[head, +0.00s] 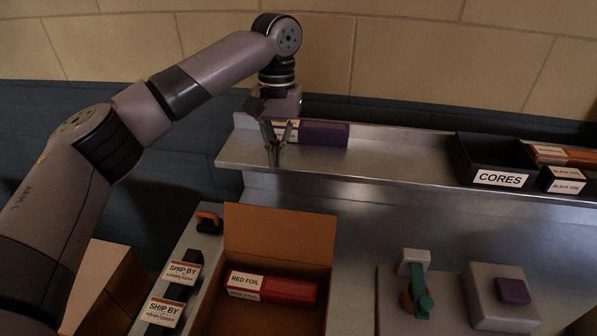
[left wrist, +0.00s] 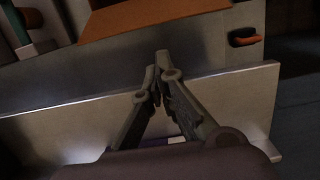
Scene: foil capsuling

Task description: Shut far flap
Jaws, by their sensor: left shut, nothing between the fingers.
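An open brown carton (head: 318,290) stands at the bottom centre of the head view, with a red foil box (head: 272,286) inside. Its far flap (head: 280,232) stands raised at the back of the carton. The flap also shows as an orange-brown panel at the top of the left wrist view (left wrist: 150,20). My left gripper (head: 275,160) is shut and empty, above and beyond the flap, in front of the shelf's purple box. Its fingers meet in the left wrist view (left wrist: 157,75), apart from the flap. My right gripper is not in view.
A metal shelf (head: 390,158) runs behind the carton, bearing a purple box (head: 325,134) and a black CORES bin (head: 490,160). Two SHIP BY labelled pieces (head: 182,275) and an orange handle (head: 208,220) lie left of the carton. A green-handled device (head: 420,290) stands to the right.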

